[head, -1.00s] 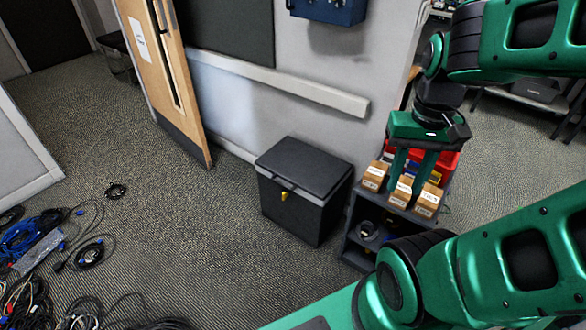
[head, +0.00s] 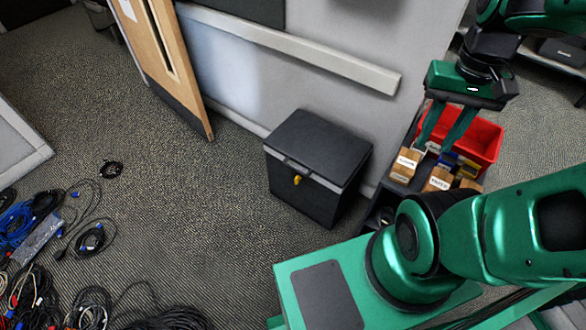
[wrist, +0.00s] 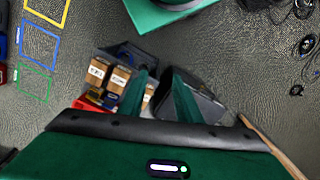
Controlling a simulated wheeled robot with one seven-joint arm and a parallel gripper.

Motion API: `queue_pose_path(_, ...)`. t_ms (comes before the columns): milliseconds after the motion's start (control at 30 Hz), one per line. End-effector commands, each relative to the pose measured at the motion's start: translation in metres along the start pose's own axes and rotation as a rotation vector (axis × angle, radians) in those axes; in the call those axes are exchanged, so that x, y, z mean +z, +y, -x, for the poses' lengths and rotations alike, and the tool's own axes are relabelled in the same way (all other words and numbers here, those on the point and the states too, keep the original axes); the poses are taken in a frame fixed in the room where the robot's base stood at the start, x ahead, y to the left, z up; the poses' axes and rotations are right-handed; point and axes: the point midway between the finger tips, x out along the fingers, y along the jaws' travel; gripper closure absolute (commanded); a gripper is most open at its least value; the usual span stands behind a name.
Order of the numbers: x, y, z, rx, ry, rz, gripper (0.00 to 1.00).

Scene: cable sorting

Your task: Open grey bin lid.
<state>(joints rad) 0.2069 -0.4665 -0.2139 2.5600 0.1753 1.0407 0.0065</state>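The grey bin is a dark box (head: 308,202) standing on the carpet against the wall, with its flat lid (head: 320,140) shut. A yellow latch (head: 297,180) sits on its front, under the lid edge. In the wrist view the bin (wrist: 205,100) is partly hidden behind one finger. My gripper (head: 433,150) is right of the bin, above a small shelf unit, apart from the lid. Its two fingers (wrist: 160,85) stand apart with nothing seen between them.
The shelf holds labelled cardboard boxes (head: 405,165) and a red tray (head: 485,138). A wooden door (head: 165,65) stands at the left. Tangled cables (head: 40,245) lie on the floor at the lower left. Carpet between cables and bin is clear.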

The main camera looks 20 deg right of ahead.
Motion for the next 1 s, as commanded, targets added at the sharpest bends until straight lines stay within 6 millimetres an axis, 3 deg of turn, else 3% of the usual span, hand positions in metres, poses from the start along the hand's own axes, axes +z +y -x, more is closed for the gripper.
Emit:
queue_pose_path(67,0.008,0.005,0.005,-0.003,0.01,0.003,0.69)
queue_pose_path(167,-0.004,0.004,0.005,0.017,0.004,0.007,0.69)
queue_pose_path(467,-0.082,-0.02,-0.008,0.165,-0.017,0.046,0.69)
queue_pose_path(767,-0.159,-0.073,-0.043,0.347,0.002,0.121,0.69)
queue_pose_path(1000,-0.207,-0.131,-0.086,0.495,0.05,0.201,0.69)
